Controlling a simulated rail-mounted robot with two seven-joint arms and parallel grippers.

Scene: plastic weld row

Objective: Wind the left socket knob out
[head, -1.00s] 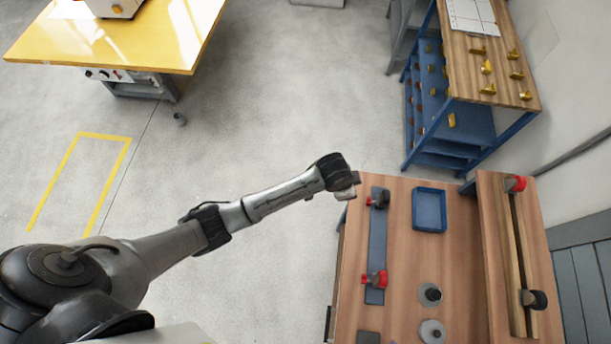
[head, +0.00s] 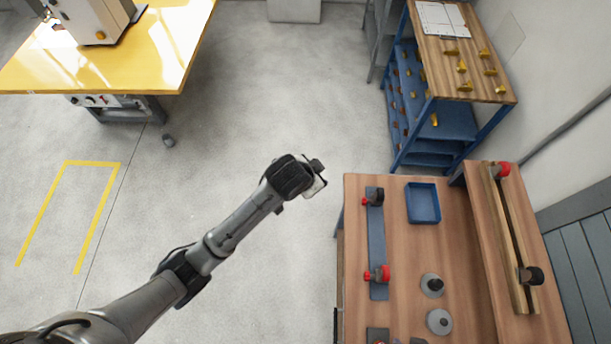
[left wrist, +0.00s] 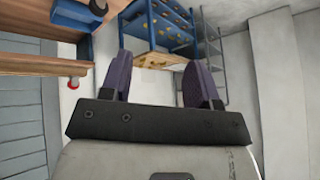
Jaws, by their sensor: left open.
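My left gripper (head: 318,177) is in the air left of the wooden bench's far left corner, apart from everything. In the left wrist view its two purple-padded fingers (left wrist: 160,85) are spread with nothing between them. A blue-grey bar (head: 377,235) lies on the bench with a dark fitting (head: 376,194) at its far end, a small red knob (head: 366,202) beside it, and a larger red knob (head: 384,273) near its near end. Which one is the left socket knob I cannot tell. My right gripper is not in view.
The bench (head: 450,260) also holds a blue tray (head: 423,203) and two round grey pieces (head: 432,285). A raised board (head: 490,225) carries a slotted wooden fixture with red and black knobs. A blue rack (head: 440,120) stands behind. Open floor (head: 270,120) lies left.

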